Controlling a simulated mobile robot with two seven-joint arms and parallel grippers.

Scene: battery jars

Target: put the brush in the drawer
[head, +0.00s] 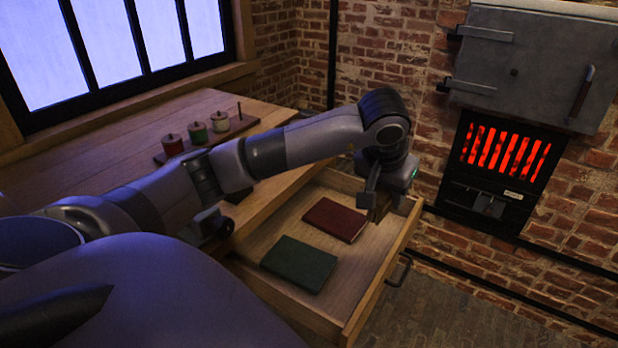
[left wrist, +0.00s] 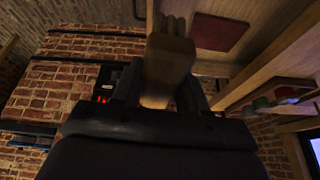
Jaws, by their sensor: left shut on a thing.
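The wooden drawer (head: 364,291) is pulled out from the table and open at the top. My left gripper (head: 373,196) is over the drawer's far right corner, pointing down. It is shut on the brush (head: 380,210), of which only a small brown part shows in the head view. In the left wrist view, the brush (left wrist: 168,62) stands out between the two fingers (left wrist: 158,96) as a tan block with a ribbed end. In the head view I cannot tell whether the brush touches the drawer. My right gripper is not in view.
A red book (head: 335,219) and a green book (head: 299,263) lie in the drawer, with bare floor around them. Small red, green and white spools stand on a rack (head: 206,140) on the table (head: 110,140). A glowing stove (head: 506,150) is in the brick wall at right.

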